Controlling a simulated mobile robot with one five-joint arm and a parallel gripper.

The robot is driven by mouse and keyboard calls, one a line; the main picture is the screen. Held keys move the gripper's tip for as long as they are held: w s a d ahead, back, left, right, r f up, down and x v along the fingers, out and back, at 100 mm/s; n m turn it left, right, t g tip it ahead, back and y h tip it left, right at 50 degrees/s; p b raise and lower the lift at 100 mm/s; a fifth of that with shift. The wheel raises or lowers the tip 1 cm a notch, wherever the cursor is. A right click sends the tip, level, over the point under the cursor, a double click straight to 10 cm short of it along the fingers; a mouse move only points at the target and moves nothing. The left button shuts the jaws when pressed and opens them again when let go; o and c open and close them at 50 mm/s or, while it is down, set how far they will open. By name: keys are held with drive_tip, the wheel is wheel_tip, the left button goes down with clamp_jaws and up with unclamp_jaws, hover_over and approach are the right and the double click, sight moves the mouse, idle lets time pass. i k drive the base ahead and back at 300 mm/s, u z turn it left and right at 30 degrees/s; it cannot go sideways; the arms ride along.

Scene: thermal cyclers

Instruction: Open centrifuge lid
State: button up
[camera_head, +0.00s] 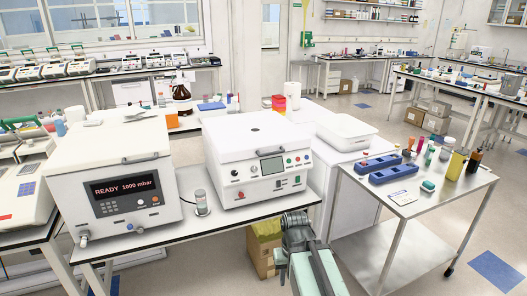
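The centrifuge appears to be the white box (259,181) on the bench in the middle of the view. Its front has a small screen, knobs and coloured buttons. Its white lid (250,130) is down, with a small dark round spot on top and a dark handle (267,153) at the front edge. My arm rises from the bottom of the picture, right of centre, and its dark grey end, my gripper (296,224), is in front of and below the centrifuge's right front corner. It is apart from the handle. Its fingers cannot be made out.
A larger white machine (120,181) reading "READY 1000 mbar" stands left of the centrifuge. A small cylinder (200,202) stands between them. A steel cart (443,198) with blue racks (391,171) and bottles stands at right. A cardboard box (262,249) sits below the bench, beside my arm.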

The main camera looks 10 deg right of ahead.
sight(236, 138)
drive_tip(key=i, duration=0.9)
drive_tip(key=u, duration=2.35)
drive_tip(key=k, duration=0.75)
drive_tip(key=z, duration=0.75)
drive_tip(key=i, duration=1)
drive_tip(key=u, duration=0.1)
